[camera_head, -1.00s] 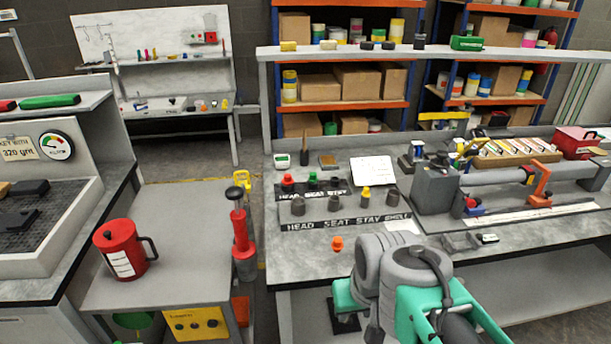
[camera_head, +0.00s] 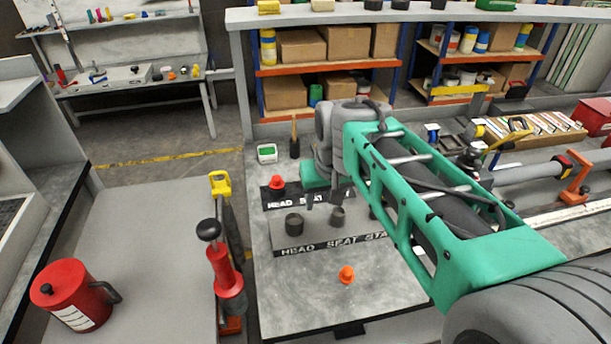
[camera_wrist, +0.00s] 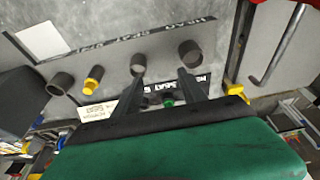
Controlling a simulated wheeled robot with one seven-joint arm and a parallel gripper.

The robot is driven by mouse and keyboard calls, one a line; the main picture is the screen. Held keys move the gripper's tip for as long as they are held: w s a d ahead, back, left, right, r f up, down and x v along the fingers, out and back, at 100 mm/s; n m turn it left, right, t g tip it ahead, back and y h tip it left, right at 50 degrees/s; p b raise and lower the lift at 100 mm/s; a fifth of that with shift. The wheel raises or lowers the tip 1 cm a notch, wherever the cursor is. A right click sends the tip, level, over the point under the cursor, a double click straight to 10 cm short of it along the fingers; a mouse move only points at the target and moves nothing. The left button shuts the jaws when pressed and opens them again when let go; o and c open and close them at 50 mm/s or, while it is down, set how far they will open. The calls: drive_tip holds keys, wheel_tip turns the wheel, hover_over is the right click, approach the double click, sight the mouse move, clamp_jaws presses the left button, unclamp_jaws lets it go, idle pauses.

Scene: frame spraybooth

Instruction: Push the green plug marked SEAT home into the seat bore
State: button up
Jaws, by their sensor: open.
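The green plug (camera_wrist: 168,99) shows between my fingers in the wrist view, in the rear rack strip marked SEAT (camera_wrist: 153,87); my arm hides it in the head view. My gripper (camera_head: 323,202) is open and empty, pointing down above the racks; it also fills the wrist view's lower middle (camera_wrist: 162,76). The front board holds dark round cups above a HEAD, SEAT, STAY strip (camera_head: 325,244). The HEAD cup (camera_head: 294,223) and the SEAT cup (camera_head: 337,218) look empty. The SEAT cup (camera_wrist: 138,65) lies near my left finger in the wrist view.
A red plug (camera_head: 277,183) stands in the rear rack. A yellow plug (camera_wrist: 93,78) stands beyond the SEAT cup. An orange piece (camera_head: 346,274) lies on the clear front bench. A red pump-like tool (camera_head: 226,280) and red can (camera_head: 72,293) are at left.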

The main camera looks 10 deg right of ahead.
drive_tip(key=w, duration=1.6)
drive_tip(key=x, duration=0.5)
drive_tip(key=p+x, duration=0.1)
drive_tip(key=x, duration=0.2)
drive_tip(key=shift+d+f, duration=0.15)
drive_tip(key=shift+d, duration=0.1)
drive_tip(key=shift+c, duration=0.6)
clamp_jaws()
